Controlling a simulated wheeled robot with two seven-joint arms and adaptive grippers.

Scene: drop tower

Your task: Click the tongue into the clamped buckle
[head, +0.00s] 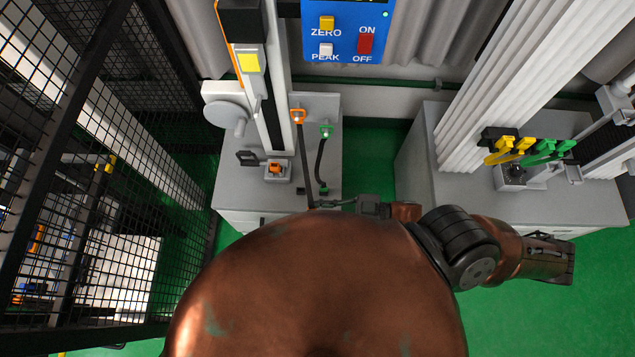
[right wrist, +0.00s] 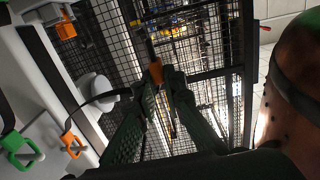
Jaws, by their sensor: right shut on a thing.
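The clamped buckle (head: 274,168) is a small orange and black piece on a grey block on the left grey cabinet, beside a black handle (head: 247,158). It appears as an orange piece (right wrist: 65,28) at upper left in the right wrist view. My right gripper (head: 335,203) is at the cabinet's front, below and right of the buckle and apart from it. My left gripper is not visible.
A green hook (head: 326,131) with its own black strap hangs right of the orange one. A blue panel (head: 345,30) is above. A black mesh fence (head: 90,130) stands left. Yellow and green pieces (head: 525,150) sit on the right cabinet (head: 430,150). Green floor separates the cabinets.

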